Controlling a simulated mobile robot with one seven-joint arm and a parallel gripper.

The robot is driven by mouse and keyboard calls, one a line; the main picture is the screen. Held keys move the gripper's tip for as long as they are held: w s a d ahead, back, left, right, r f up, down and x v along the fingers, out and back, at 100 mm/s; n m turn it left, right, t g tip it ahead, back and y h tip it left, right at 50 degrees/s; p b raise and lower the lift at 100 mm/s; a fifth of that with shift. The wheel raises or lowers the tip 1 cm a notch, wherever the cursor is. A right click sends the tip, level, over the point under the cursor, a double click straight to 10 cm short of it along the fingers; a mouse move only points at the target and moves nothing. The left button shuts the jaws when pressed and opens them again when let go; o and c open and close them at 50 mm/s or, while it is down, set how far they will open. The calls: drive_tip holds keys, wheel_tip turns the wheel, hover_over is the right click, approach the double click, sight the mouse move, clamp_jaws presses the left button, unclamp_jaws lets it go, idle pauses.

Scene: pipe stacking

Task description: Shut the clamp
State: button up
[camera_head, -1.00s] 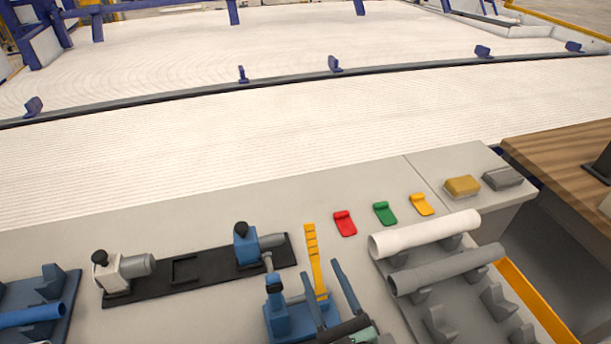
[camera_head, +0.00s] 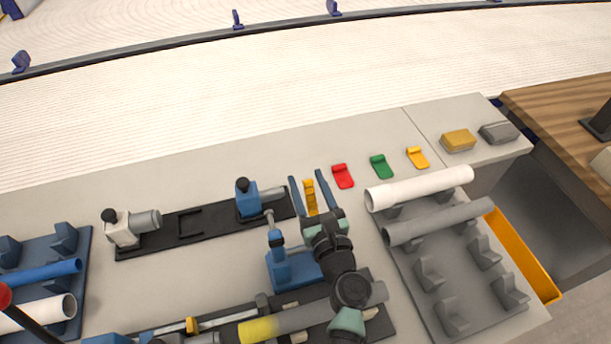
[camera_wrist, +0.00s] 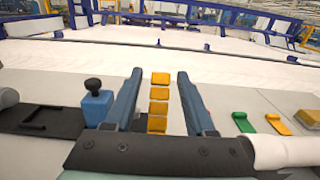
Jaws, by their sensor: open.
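A blue block with an upright lever (camera_head: 276,240) stands in the middle of the bench in the head view. A blue fixture with a black knob (camera_head: 246,195) sits on a black rail behind it; the wrist view shows it too (camera_wrist: 97,107). I cannot tell for certain which is the task's clamp. At the front, a grey pipe with a yellow band (camera_head: 258,329) lies in a dark holder, partly hidden by my arm. My gripper (camera_head: 311,184) is open and empty, right of the lever. In the wrist view, its fingers (camera_wrist: 159,78) frame a yellow stepped strip.
A white pipe (camera_head: 420,187) and a grey pipe (camera_head: 438,221) lie on a grey rack at right. Red (camera_head: 342,176), green (camera_head: 381,166) and yellow (camera_head: 417,157) tags lie behind. A blue rack (camera_head: 72,248) with pipes is at left.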

drive_tip(key=shift+x, duration=0.8)
drive_tip(key=shift+c, duration=0.3)
clamp_jaws()
idle(0.7)
